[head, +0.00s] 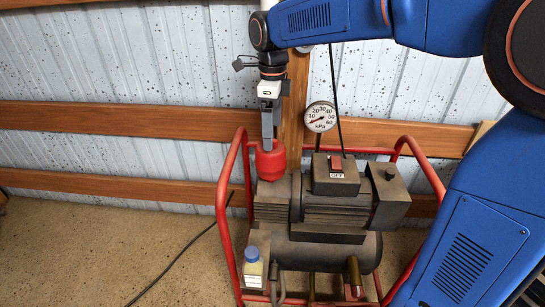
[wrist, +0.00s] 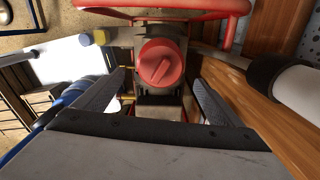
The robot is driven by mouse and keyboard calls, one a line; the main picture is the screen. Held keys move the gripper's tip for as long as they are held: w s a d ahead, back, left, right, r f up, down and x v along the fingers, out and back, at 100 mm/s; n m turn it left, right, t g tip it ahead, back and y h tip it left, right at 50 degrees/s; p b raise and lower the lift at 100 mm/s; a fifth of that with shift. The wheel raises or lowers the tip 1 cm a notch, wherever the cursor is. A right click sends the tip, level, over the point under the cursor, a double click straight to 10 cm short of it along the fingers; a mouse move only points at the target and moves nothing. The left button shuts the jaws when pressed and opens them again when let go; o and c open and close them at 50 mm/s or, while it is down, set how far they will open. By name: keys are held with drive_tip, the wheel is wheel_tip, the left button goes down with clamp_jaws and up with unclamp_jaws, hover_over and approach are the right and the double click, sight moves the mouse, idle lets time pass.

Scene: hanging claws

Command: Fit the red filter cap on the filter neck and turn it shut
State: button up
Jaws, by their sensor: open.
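The red filter cap (head: 270,162) sits upright at the left end of the pump (head: 335,205). In the wrist view the cap (wrist: 160,63) shows from above, round with a raised grip ridge lying at a slant. The filter neck is hidden under the cap, so I cannot tell how far it is turned. My gripper (head: 267,141) points down right over the cap. In the wrist view my gripper (wrist: 158,78) is open, with one finger to each side of the cap and a gap between each finger and it.
A red tube frame (head: 222,195) surrounds the pump. A pressure gauge (head: 320,117) stands behind it, and a switch box marked OFF (head: 336,175) is right of the cap. Wooden rails (head: 100,115) cross the wall behind.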

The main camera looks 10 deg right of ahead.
sight(272, 160)
wheel_tip(272, 160, down, 12)
drive_tip(key=shift+r, duration=0.1)
idle(0.4)
drive_tip(key=c, duration=1.5)
drive_tip(key=m, duration=0.6)
drive_tip(key=shift+s, duration=0.2)
drive_tip(key=shift+c, duration=0.2)
drive_tip(key=shift+a, duration=0.1)
drive_tip(key=shift+m, duration=0.4)
drive_tip(key=o, duration=1.8)
